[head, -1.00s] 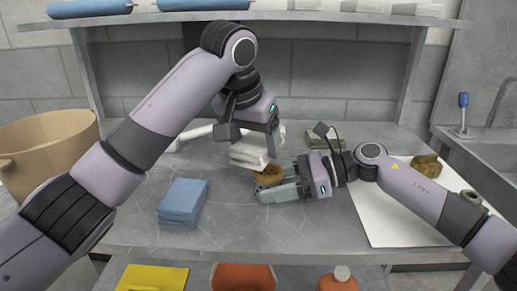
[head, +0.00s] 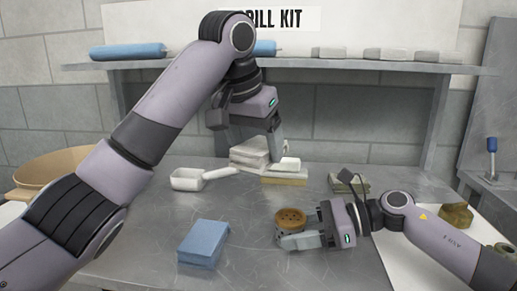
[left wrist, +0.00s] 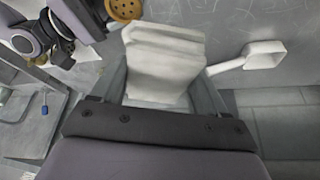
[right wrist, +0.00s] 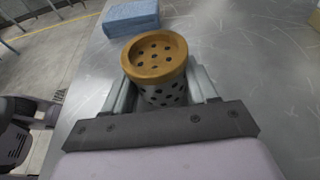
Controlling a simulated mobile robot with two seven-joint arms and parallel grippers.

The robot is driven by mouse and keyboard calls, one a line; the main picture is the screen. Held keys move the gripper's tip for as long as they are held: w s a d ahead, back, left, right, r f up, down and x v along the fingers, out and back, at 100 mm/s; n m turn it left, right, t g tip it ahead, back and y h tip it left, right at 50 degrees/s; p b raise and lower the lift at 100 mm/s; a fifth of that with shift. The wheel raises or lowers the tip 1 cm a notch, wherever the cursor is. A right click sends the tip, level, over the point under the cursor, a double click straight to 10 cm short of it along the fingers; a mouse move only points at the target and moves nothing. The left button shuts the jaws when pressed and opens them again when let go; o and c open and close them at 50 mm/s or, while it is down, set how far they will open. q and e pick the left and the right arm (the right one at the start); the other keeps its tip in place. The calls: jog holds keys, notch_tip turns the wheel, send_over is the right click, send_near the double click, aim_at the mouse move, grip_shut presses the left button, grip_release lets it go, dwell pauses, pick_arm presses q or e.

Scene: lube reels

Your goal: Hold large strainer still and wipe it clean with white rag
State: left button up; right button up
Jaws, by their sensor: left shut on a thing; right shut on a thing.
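The strainer (head: 290,221), a perforated metal cylinder with a brass-coloured holed top, is upright between the fingers of my right gripper (head: 298,240). In the right wrist view, the strainer (right wrist: 156,58) sits between both fingers, its lower part partly hidden. My left gripper (head: 252,146) is farther back and higher, shut on the folded white rag (head: 247,155). The left wrist view shows the rag (left wrist: 163,60) filling the space between the fingers. The rag and the strainer are apart.
A blue folded cloth (head: 203,243) lies front left of the strainer. A white scoop (head: 187,180), a yellowish block (head: 285,178) and a greenish stack (head: 348,184) lie farther back. A tan tub (head: 40,172) stands left. A shelf (head: 330,66) crosses behind my left arm.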

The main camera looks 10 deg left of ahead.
jog(key=o, duration=0.9)
